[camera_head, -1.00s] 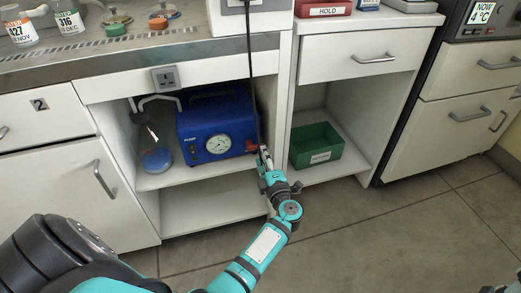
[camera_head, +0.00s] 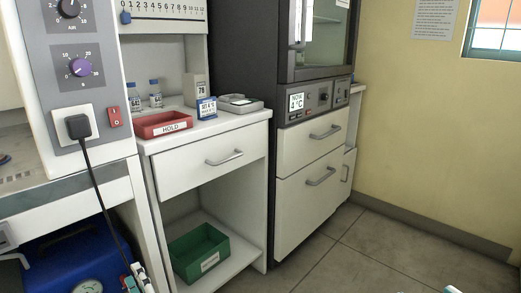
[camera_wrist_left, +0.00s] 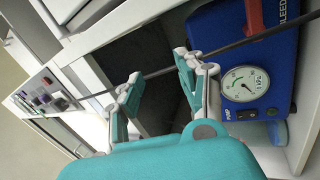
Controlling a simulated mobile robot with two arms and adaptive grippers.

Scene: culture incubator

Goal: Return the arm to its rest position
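My left gripper (camera_wrist_left: 158,68) is open in the left wrist view, its two fingers well apart. The black power cable (camera_wrist_left: 240,43) crosses the view at its fingertips; I cannot tell whether it touches them. In the head view only a small part of the left gripper (camera_head: 134,280) shows at the bottom edge, beside the cable (camera_head: 103,195). The blue pump (camera_wrist_left: 262,118) with its round gauge is right of the fingers in the wrist view. A small white and teal piece of my right arm (camera_head: 453,289) shows at the bottom edge; its gripper state is hidden.
A white cabinet (camera_head: 212,165) holds a red HOLD tray (camera_head: 165,125) on top and a green bin (camera_head: 198,252) on its low shelf. A dark-framed incubator (camera_head: 318,98) stands right of it. The floor (camera_head: 370,250) at right is clear.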

